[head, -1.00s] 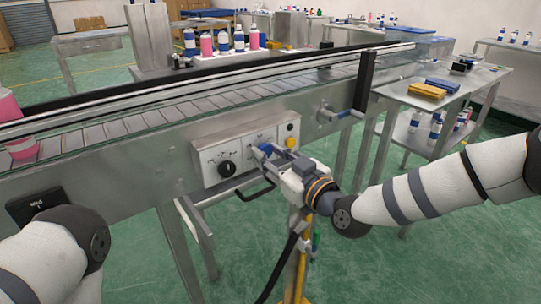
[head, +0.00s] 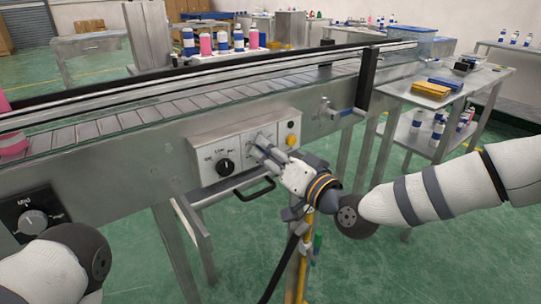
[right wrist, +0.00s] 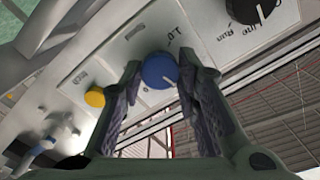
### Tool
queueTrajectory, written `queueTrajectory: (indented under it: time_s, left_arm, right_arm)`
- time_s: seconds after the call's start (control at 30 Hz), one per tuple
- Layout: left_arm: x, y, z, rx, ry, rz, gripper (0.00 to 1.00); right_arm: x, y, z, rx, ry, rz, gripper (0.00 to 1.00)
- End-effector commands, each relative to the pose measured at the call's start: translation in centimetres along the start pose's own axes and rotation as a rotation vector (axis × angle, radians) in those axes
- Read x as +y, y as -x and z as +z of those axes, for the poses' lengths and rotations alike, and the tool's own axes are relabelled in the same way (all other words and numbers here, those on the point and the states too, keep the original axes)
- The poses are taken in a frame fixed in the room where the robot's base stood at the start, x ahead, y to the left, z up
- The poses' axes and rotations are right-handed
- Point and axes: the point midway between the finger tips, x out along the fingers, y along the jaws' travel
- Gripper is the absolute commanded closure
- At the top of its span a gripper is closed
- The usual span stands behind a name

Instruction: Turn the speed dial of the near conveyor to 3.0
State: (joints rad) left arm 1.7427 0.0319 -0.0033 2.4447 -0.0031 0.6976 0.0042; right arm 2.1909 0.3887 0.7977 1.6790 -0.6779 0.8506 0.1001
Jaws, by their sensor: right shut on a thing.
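The blue speed dial (right wrist: 158,70) shows in the right wrist view, with a white pointer line on its face and a "1.0" mark beside it. My right gripper (right wrist: 160,88) has one finger on each side of the dial and is shut on it. In the head view my right gripper (head: 258,148) is at the near conveyor's control panel (head: 203,175), and it hides the dial there. Where the pointer stands against the rest of the scale cannot be read. My left gripper is out of view; only my left arm shows, at lower left.
A black knob (head: 226,167) sits left of the dial and a yellow button (head: 292,140) right of it. A black handle (head: 258,191) juts out below the panel. A crank (head: 340,113) is further right. Another grey knob (head: 33,221) is at lower left beside my left arm.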

Motion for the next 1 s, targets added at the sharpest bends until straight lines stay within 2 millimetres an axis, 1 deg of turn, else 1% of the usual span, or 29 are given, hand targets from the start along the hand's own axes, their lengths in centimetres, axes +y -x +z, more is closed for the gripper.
queueTrajectory:
  time_s: [0.03,0.2,0.4,0.63,1.0]
  left_arm:
    - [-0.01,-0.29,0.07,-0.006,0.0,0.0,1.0]
    - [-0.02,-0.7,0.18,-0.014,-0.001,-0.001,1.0]
    - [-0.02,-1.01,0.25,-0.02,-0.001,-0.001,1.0]
    - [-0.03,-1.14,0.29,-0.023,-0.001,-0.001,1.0]
    - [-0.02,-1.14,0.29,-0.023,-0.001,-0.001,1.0]
  right_arm:
    - [0.19,0.03,0.3,-0.004,-0.033,0.002,0.99]
    - [0.17,0.04,0.23,-0.003,-0.136,0.002,0.99]
    - [0.08,0.02,0.18,-0.003,-0.215,0.001,0.99]
    - [0.03,0.03,0.16,-0.004,-0.255,0.001,0.99]
    - [0.01,0.03,0.16,-0.004,-0.26,0.001,0.99]
